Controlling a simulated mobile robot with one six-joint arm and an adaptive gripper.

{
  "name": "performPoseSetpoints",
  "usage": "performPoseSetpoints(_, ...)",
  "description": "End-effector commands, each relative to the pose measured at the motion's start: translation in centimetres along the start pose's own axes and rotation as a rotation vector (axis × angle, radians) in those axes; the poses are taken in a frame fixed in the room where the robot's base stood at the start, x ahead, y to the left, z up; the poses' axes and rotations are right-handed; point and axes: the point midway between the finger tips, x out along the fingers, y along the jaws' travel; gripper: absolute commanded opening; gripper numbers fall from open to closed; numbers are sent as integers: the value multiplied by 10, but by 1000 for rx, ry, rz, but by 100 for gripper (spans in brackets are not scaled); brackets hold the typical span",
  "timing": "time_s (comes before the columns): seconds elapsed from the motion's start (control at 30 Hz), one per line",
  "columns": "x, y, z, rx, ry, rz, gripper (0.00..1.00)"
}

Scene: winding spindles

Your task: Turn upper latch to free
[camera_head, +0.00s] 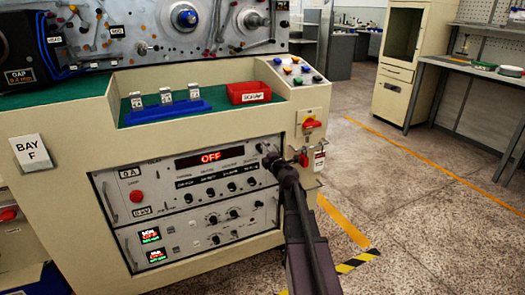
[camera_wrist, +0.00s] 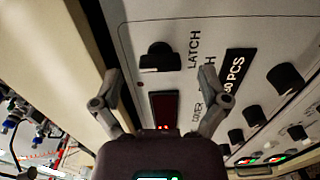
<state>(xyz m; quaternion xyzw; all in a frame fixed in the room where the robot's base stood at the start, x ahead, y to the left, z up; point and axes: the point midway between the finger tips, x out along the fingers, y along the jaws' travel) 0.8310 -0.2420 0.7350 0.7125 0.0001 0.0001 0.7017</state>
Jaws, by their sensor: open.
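In the wrist view a black rotary knob (camera_wrist: 158,57) stands on a light panel, with the printed word LATCH beside it. Whether this is the upper latch I cannot tell from the lettering, as part of it is covered by a finger. My gripper (camera_wrist: 160,76) is open and empty, its two fingers spread either side of the knob's line and apart from it. In the head view my gripper (camera_head: 268,154) is at the right end of the upper control panel (camera_head: 225,178), and my arm hides part of that panel.
A small red display (camera_wrist: 165,108) sits just below the knob. Other black knobs (camera_wrist: 285,78) and a black PCS label (camera_wrist: 232,76) are to the right. In the head view a red switch (camera_head: 311,124) and a hanging tag (camera_head: 319,161) are close to my wrist.

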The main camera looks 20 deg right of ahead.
Motion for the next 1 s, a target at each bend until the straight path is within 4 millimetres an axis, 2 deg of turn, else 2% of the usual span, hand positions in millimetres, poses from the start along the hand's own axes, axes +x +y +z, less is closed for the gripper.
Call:
performPoseSetpoints(0.03,-11,0,-1,0,-1,0,94)
performPoseSetpoints(0.3,-55,0,-1,0,-1,0,94)
performPoseSetpoints(0.5,-81,0,-1,1,-2,0,94)
performPoseSetpoints(0.7,-93,0,0,1,0,0,94)
performPoseSetpoints(1.0,-94,0,0,1,0,0,94)
